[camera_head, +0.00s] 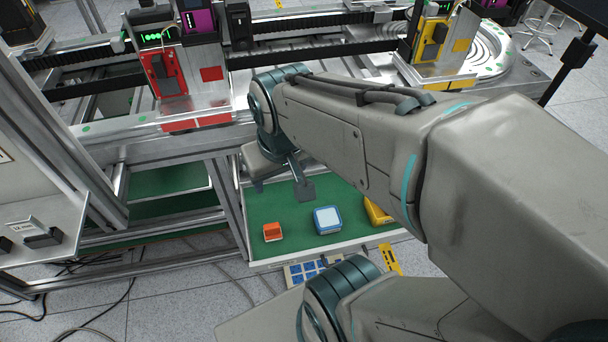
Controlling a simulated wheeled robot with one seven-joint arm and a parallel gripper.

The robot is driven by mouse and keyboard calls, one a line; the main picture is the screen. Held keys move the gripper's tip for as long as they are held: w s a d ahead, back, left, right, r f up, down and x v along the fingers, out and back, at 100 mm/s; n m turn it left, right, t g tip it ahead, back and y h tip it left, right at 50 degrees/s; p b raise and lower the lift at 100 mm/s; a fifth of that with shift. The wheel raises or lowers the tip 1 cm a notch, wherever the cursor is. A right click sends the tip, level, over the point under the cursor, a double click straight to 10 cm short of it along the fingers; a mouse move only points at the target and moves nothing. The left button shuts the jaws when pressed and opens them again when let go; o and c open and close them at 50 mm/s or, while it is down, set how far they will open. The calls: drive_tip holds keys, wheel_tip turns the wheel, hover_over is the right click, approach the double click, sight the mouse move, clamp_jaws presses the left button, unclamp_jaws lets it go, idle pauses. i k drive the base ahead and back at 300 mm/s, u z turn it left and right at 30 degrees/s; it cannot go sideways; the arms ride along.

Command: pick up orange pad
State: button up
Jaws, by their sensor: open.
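The orange pad (272,232) is a small orange block on the green surface of a low shelf (262,207), near its left front part. My gripper (281,190) is above the shelf, up and slightly right of the pad in the picture. It is open, with one finger at left and one at right, and nothing shows between them. It is apart from the pad. My arm hides part of the shelf's back and right side.
A blue block with a white top (327,219) lies right of the pad. A yellow object (377,212) is farther right, partly hidden by my arm. A metal post (229,205) stands at the shelf's left. A conveyor frame (165,147) runs above and behind.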

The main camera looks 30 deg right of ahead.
sight(272, 232)
drive_tip(key=z, duration=3.7)
drive_tip(key=k, duration=1.2)
drive_tip(key=u, duration=2)
